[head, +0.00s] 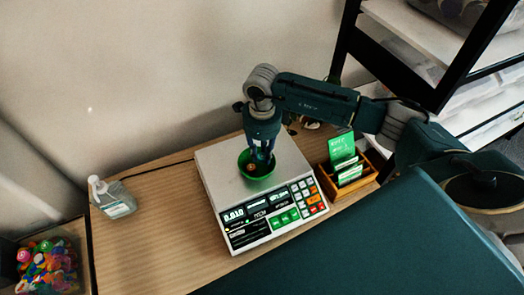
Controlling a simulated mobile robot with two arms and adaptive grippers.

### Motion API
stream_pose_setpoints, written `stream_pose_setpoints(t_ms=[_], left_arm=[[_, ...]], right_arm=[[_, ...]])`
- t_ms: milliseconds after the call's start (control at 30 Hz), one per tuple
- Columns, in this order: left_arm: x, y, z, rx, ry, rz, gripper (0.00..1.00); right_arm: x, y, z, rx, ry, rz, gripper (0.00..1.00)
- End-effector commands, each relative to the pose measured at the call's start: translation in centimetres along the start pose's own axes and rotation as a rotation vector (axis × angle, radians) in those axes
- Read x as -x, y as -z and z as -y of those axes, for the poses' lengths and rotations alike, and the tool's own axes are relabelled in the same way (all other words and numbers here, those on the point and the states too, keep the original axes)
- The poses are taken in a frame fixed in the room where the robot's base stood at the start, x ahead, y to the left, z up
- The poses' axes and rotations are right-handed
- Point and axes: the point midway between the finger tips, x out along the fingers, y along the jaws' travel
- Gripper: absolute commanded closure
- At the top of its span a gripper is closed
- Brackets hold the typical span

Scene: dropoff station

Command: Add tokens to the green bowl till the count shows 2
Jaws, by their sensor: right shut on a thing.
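The green bowl (258,181) sits on the flat plate of a white counting scale (212,165). My right gripper (261,158) points down into the bowl's mouth, its fingertips inside the rim. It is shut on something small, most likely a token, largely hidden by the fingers. A small orange-brown token (250,167) shows in the bowl beside the fingertips; I cannot tell whether it touches them. The scale's left display (233,215) seems to read 0.010; the other displays are too small to read surely. My left gripper is not in view.
A bin of many-coloured small pieces (48,264) stands at the lower left. A clear pump bottle (113,197) stands left of the scale. A wooden card holder (352,183) with green cards is right of it. Bare wooden table (165,235) lies left of the scale.

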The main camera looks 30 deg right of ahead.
Motion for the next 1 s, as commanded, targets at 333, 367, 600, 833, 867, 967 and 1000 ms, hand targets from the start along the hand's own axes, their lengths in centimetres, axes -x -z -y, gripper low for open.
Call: stream_pose_setpoints(t_ms=[333,367,600,833,867,967,1000], left_arm=[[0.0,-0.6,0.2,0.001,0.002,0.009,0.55],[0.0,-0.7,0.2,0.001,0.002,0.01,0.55],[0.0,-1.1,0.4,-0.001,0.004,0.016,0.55],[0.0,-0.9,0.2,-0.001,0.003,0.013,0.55],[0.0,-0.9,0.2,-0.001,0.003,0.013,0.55],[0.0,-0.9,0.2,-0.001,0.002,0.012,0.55],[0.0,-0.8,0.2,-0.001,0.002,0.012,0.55]], right_arm=[[0.0,0.0,0.0,0.0,0.0,0.0,0.55],[0.0,0.0,0.0,0.0,0.0,0.0,0.55],[1.4,-0.1,0.1,0.0,0.001,0.002,0.55],[6.2,-0.1,0.1,0.0,0.003,0.004,0.55],[6.8,-0.1,0.1,0.001,0.003,0.003,0.55],[8.8,-0.1,0.1,0.001,0.002,0.003,0.55],[9.4,-0.1,0.1,0.001,0.003,0.002,0.55]])
